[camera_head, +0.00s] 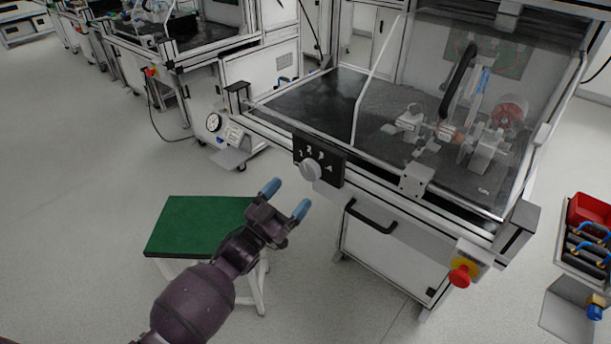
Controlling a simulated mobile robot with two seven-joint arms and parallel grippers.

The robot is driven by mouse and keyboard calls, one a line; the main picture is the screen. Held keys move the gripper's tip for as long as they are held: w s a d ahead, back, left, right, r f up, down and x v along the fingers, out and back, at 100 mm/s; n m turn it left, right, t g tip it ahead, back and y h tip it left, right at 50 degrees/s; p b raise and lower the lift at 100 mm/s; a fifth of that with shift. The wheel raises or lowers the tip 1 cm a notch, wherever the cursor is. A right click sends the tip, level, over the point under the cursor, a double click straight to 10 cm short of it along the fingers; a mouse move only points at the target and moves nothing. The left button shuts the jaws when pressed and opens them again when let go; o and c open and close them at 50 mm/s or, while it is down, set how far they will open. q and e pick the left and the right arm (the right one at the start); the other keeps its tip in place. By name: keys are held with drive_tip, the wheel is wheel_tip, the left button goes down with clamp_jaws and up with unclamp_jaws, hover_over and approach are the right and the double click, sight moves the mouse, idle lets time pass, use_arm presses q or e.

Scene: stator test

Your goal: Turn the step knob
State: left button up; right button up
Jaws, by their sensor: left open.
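The step knob (311,169) is a round, light grey knob on a black plate (329,166) with white numerals, on the front edge of the test bench. My left gripper (285,198) comes in from the lower left. Its two blue-tipped fingers are apart with nothing between them. It is below and to the left of the knob in the picture and does not appear to touch it. My right gripper is not in view.
A green-topped stool (195,224) stands behind my left arm. The bench has a drawer handle (370,217), a red emergency button (459,276) and a clear cover over its fixture (480,140). A gauge (213,123) is left of the bench. A red bin (590,210) is at right.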

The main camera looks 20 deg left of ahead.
sight(307, 174)
use_arm(q)
drive_tip(key=x, duration=0.5)
drive_tip(key=shift+w+d+r, duration=0.2)
drive_tip(key=shift+w, duration=0.3)
drive_tip(key=shift+c, duration=0.3)
drive_tip(key=c, duration=0.9)
drive_tip(key=shift+o, duration=0.2)
